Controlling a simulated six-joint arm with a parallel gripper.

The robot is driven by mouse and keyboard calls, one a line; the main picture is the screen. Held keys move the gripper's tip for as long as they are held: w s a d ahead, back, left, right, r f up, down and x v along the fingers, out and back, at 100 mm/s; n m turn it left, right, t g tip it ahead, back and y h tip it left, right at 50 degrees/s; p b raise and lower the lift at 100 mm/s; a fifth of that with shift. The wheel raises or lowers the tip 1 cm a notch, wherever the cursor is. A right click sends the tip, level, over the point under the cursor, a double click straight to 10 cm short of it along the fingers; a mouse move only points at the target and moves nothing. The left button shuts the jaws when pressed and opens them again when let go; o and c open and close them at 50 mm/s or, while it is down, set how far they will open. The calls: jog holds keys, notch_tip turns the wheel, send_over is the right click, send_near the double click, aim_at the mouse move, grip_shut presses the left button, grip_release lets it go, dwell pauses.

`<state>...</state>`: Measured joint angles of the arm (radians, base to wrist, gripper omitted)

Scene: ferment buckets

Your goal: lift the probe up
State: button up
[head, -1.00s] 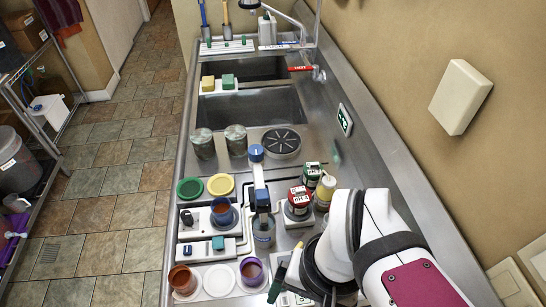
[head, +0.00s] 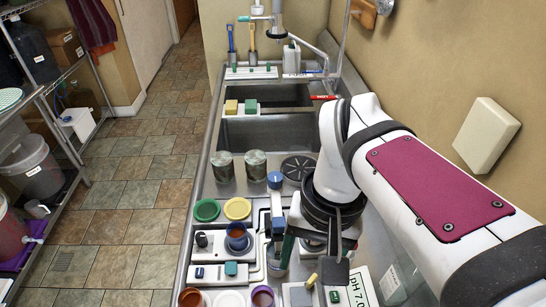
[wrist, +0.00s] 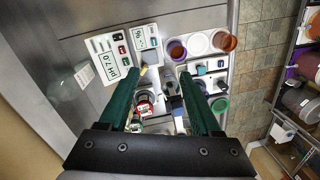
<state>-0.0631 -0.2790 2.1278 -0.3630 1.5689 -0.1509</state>
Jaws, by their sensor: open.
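The probe (head: 277,222) appears as a slim upright thing with a blue upper part, at the blue-knobbed stand (head: 275,181) in the head view. Its lower end goes down to a small glass jar (head: 277,266); I cannot tell how deep. In the wrist view a blue piece (wrist: 171,89), apparently the probe's top, lies between the two dark green fingers. My gripper (head: 311,265) is open, pointing down just right of the probe in the head view. The gripper also shows in the wrist view (wrist: 163,76). It holds nothing that I can see. My wrist hides the bottles behind it.
Green (head: 207,210) and yellow (head: 238,208) lids and two metal cans lie farther back. The sink's wall side is close.

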aim_at(279, 221)
jog(key=w+a+r+n+h, duration=0.1)
jog(key=w+a+r+n, duration=0.15)
jog(key=w, duration=0.45)
jog(key=w+a+r+n, duration=0.1)
jog(key=w+r, duration=0.3)
jog(key=w, duration=0.3)
jog(key=f, duration=1.6)
jog(key=shift+d, duration=0.25)
grip_shut()
